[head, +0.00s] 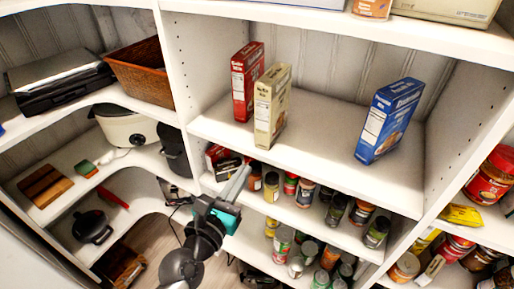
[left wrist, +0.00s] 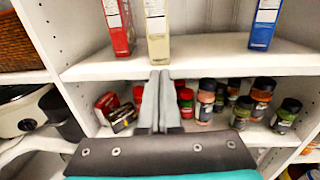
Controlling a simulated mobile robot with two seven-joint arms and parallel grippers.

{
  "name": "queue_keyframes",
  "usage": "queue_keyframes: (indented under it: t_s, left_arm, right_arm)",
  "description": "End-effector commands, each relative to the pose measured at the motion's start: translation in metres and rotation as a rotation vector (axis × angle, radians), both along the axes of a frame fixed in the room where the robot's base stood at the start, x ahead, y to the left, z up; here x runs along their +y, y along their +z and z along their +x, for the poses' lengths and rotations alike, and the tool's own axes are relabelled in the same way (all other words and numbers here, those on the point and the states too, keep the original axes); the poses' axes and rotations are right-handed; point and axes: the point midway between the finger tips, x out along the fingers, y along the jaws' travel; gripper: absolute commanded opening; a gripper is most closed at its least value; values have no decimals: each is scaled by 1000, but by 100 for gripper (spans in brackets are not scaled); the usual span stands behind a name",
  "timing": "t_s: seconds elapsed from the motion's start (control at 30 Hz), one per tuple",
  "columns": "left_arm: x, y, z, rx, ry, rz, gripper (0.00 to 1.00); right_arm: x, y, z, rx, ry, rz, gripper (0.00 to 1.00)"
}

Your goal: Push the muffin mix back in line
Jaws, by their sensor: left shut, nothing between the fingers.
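The muffin mix appears to be the cream box (head: 271,106), though its label is too small to read surely. It stands upright on the middle shelf, closer to the front edge than the red box (head: 246,80) beside it. In the left wrist view the cream box (left wrist: 158,35) is straight ahead, its top cut off. My left gripper (head: 247,171) is shut and empty, in front of the shelving and apart from the box. In the left wrist view its fingertips (left wrist: 159,74) overlap the shelf's front edge, below the box. My right gripper is not in view.
A blue box (head: 390,121) stands to the right on the same shelf (head: 320,130), with bare shelf between. Jars and cans (head: 305,192) crowd the shelf below. A white upright panel (head: 180,70) bounds the left; a wicker basket (head: 140,72) and slow cooker (head: 124,125) lie beyond.

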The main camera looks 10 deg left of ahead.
Motion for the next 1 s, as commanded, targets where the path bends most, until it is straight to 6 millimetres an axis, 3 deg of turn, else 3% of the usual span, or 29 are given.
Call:
queue_keyframes:
  t_s: [0.5, 1.0]
  left_arm:
    - [-18, 0, 71, 0, -1, 3, 0]
    - [-21, -1, 83, 0, 0, 2, 0]
  right_arm:
    - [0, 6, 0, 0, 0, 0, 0]
    - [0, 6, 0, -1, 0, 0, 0]
